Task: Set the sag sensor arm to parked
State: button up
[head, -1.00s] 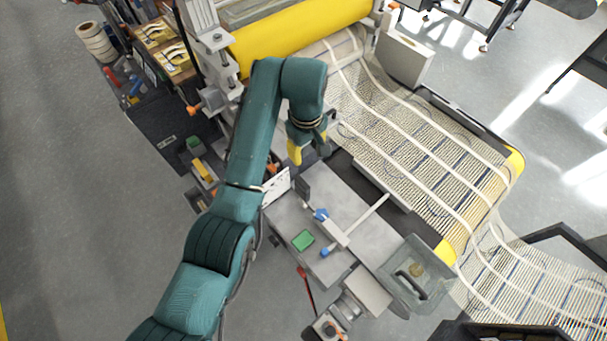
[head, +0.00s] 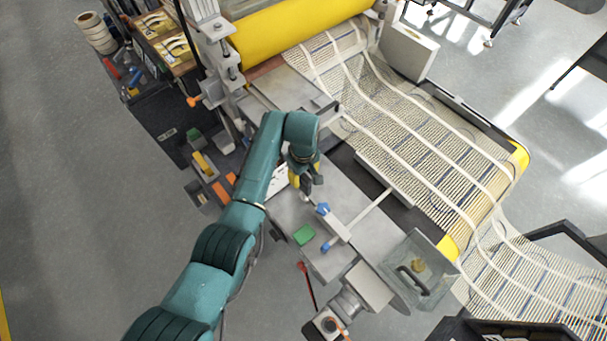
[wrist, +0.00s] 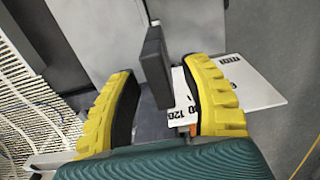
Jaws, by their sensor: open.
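My gripper (head: 304,188) is low over the grey table, left of a grey block with blue knobs (head: 336,226). A thin pale rod (head: 368,213) runs from that block toward the mesh; it looks like the sag sensor arm, but I cannot be sure. In the wrist view my gripper (wrist: 160,105) is open, its yellow fingers spread. A dark upright plate (wrist: 155,65) stands in the gap between them, apart from both fingers as far as I see. A white plate with black print (wrist: 238,85) lies behind the right finger, partly hidden.
A green pad (head: 304,234) lies on the table (head: 290,212). A clear box with a handle (head: 418,272) stands at the lower right. The mesh web (head: 430,160) runs along the right below the yellow roller (head: 300,27). Open floor lies left.

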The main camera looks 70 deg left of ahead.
grip_shut()
jog(key=shift+s, duration=0.15)
dwell(0.4)
